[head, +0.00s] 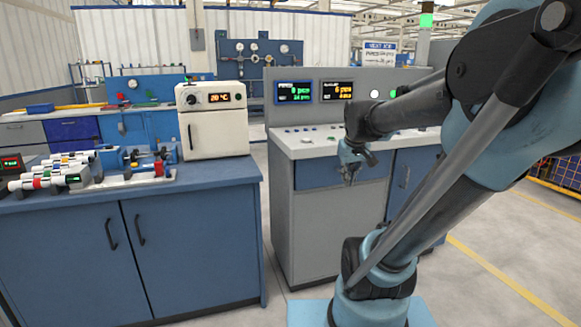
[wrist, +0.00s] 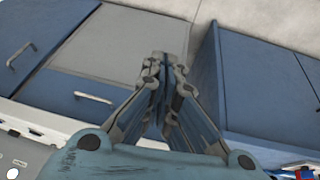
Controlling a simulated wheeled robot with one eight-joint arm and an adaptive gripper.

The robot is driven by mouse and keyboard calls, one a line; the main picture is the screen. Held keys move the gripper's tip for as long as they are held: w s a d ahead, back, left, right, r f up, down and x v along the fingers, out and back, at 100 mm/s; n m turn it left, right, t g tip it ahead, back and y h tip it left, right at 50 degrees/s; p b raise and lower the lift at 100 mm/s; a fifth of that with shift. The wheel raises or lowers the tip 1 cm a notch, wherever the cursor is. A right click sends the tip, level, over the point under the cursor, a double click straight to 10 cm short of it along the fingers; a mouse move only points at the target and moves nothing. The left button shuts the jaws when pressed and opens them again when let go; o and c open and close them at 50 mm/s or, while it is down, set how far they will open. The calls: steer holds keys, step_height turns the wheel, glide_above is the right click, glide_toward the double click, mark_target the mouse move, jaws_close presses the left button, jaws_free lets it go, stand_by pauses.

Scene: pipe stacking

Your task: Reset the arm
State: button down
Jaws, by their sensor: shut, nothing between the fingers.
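My gripper (head: 350,175) hangs in front of the grey and blue control console in the head view, pointing down, apart from any surface. In the wrist view my gripper (wrist: 163,75) has its fingertips together with nothing between them. My arm comes in from the right side of the head view, with its forearm level above the console's front edge. No pipe is at the gripper.
The control console (head: 320,235) has two lit displays. Left of it, a blue workbench (head: 190,240) carries a white oven-like box (head: 213,120) and a rack of several pipes (head: 50,172). A narrow floor gap separates bench and console. Open floor (head: 510,255) lies at right.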

steer(key=s+f+m+g, duration=0.1)
steer(key=s+f, duration=0.5)
steer(key=s, duration=0.2)
steer(key=s+f+m+g, duration=0.1)
steer(key=s+f+m, duration=0.1)
steer(key=s+f, duration=0.4)
steer(key=s, duration=0.3)
steer(key=shift+w+f+g, duration=0.25)
steer(key=shift+w+g, duration=0.05)
steer(key=shift+w, duration=0.2)
